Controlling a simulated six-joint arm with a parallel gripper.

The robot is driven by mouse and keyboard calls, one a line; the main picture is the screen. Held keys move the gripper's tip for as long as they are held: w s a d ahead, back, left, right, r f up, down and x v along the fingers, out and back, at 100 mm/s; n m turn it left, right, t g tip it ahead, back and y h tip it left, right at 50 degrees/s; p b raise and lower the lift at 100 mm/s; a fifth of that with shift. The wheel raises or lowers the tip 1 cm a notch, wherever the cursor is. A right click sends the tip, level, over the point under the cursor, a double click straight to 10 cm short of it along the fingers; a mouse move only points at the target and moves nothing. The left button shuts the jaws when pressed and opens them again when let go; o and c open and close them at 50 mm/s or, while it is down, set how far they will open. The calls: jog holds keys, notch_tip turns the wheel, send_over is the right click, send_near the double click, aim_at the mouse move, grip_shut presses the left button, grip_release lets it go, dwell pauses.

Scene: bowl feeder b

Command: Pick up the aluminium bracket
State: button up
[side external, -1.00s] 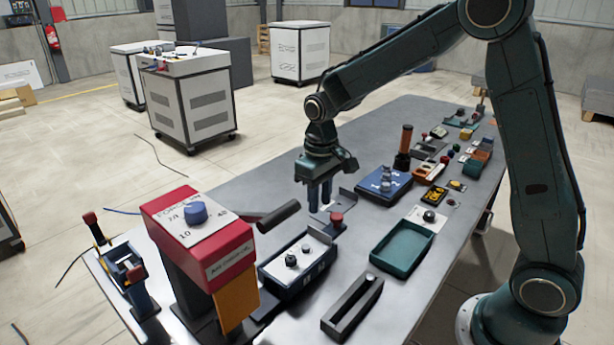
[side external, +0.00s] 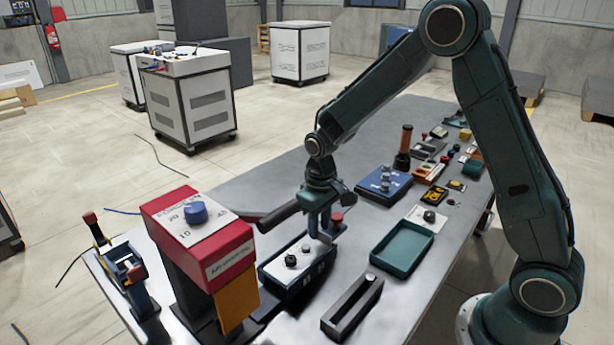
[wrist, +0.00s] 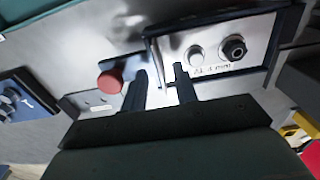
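My gripper (side external: 319,228) points down over the metal table, beside the dark box with a pale top. Its two fingers also show in the wrist view (wrist: 163,88), apart, with a gap between them. A light grey plate with small holes (wrist: 92,103) lies left of the fingers, beside a red knob (wrist: 110,82); it may be the aluminium bracket, but I cannot tell for sure. A bright metallic patch shows between the fingers; I cannot tell whether it is part of the bracket or the tabletop. In the side view the fingers partly hide this area.
The dark control box (side external: 290,280) stands close in front of the gripper. A red-topped press unit (side external: 205,235) with a dark handle is to the left. A green tray (side external: 402,250), a slotted dark block (side external: 352,308) and a blue box (side external: 384,184) lie to the right.

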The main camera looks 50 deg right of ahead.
jog(key=shift+f, duration=0.7)
grip_shut()
